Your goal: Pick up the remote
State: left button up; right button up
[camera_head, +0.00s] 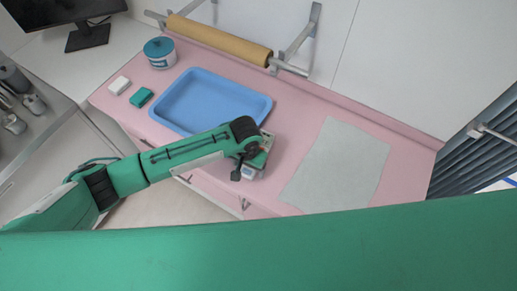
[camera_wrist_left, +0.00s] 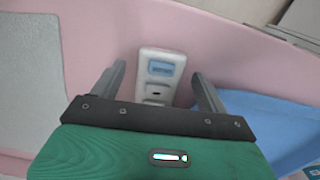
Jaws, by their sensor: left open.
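The remote (camera_wrist_left: 157,94) is a white handset with a blue screen and grey buttons, lying on the pink counter (camera_head: 289,126). In the head view the screen end of the remote (camera_head: 248,173) shows near the counter's front edge, and my gripper covers the rest. My left gripper (camera_head: 258,158) is over it, pointing down. In the left wrist view the two fingers of my left gripper (camera_wrist_left: 160,78) are apart, one on each side of the remote, with gaps between. I cannot tell how high the fingertips are above the counter. My right gripper is not in view.
A blue tray (camera_head: 262,104) lies just behind and left of my gripper. A pale sheet (camera_head: 338,168) lies to the right. A tan roll (camera_head: 218,38) is mounted along the wall.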

pick_arm(q)
jog(key=shift+f, duration=0.4)
jog(key=shift+c, duration=0.3)
jog(key=c, duration=1.1)
jog(key=shift+r, duration=0.15)
